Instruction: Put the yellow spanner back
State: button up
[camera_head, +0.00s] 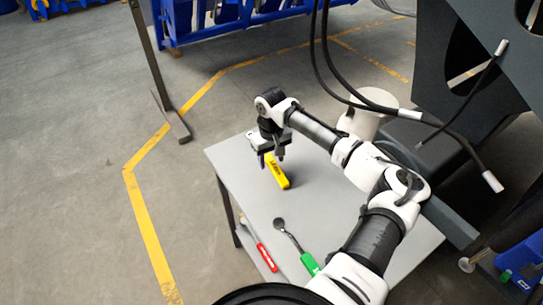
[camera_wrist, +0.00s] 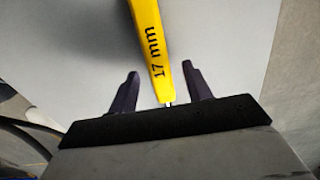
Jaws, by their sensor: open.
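The yellow spanner (camera_head: 277,171) lies on the grey table near its far edge in the head view. My gripper (camera_head: 271,159) is just above its far end. In the wrist view the yellow spanner (camera_wrist: 150,50) runs from the top edge down between my open fingers (camera_wrist: 158,90), marked "17 mm". There is a gap to each finger, and I see no contact. The spanner's upper part lies outside the wrist view. A place for the spanner to go back to cannot be made out.
Black hoses (camera_head: 345,85) hang from the dark chassis (camera_head: 470,60) at right. A metal stand (camera_head: 157,75) is left of the table.

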notch_tip(320, 180, up, 14)
jog(key=b, duration=0.3)
jog(key=shift+f, duration=0.1)
dwell(0.3)
